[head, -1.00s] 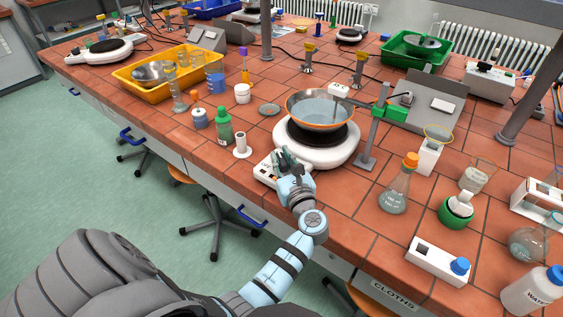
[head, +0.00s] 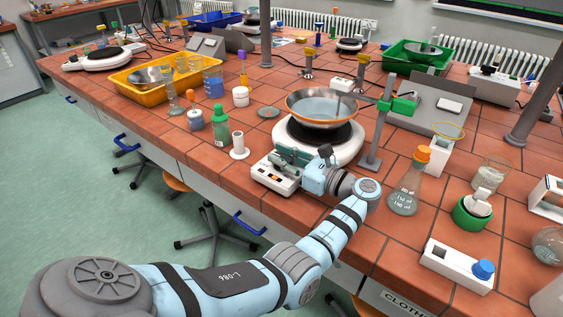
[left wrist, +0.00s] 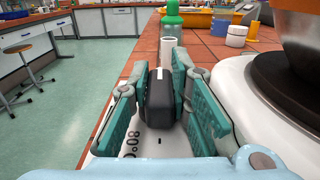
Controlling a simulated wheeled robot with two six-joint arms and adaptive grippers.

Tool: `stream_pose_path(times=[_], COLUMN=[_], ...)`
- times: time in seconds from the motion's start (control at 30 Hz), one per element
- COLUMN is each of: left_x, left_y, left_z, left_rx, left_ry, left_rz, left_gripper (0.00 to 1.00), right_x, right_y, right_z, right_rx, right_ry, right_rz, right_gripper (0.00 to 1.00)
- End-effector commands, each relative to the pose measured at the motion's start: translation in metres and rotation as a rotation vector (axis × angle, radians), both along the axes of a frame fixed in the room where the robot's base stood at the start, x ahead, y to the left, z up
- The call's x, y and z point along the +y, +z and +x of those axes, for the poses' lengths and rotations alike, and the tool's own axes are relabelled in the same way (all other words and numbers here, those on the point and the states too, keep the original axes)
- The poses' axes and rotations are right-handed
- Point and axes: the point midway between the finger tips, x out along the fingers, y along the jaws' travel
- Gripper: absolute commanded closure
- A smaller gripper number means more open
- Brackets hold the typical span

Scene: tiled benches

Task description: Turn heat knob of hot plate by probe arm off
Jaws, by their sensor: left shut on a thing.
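The white hot plate (head: 340,156) carries a steel bowl (head: 318,122) of liquid on its dark top. The probe arm's green clamp (head: 397,103) sits on a stand to its right, its thin probe reaching into the bowl. The hot plate's control panel (head: 268,180) faces the bench's front edge. My left gripper (head: 290,156) lies low over this panel. In the left wrist view its green-padded fingers (left wrist: 172,100) are shut on the black heat knob (left wrist: 158,97), one on each side. The knob has a white mark on top; "80°C" is printed near it. My right gripper is out of view.
A green-capped bottle (head: 221,128) and a white spindle (head: 239,147) stand left of the panel. A conical flask (head: 408,188) with an orange stopper stands close to my left forearm. A white box with a blue knob (head: 455,266) lies at the front right.

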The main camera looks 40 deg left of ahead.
Motion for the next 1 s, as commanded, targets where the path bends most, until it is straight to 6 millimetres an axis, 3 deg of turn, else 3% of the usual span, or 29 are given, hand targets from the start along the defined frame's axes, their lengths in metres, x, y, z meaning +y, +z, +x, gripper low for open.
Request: stream_pose_path(times=[0.4,0.43,0.53,0.83,1.0], left_x=[-0.001,-0.001,-0.001,-0.002,-0.028], left_y=[-0.002,-0.002,-0.002,-0.001,-0.001], left_z=[-0.001,-0.001,-0.001,0.000,0.001], left_rx=[0.005,0.005,0.004,0.003,0.004], left_ry=[0.008,0.008,0.007,0.006,0.004], left_rz=[-0.006,-0.006,-0.005,-0.003,-0.005], left_gripper=[1.00,0.77,0.62,0.62,0.62], right_x=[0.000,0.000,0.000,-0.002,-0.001], right_y=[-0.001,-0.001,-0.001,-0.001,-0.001], right_z=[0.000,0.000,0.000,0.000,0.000], right_rx=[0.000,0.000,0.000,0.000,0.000], right_ry=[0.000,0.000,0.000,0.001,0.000], right_rz=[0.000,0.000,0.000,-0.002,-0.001], right_gripper=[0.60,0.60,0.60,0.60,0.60])
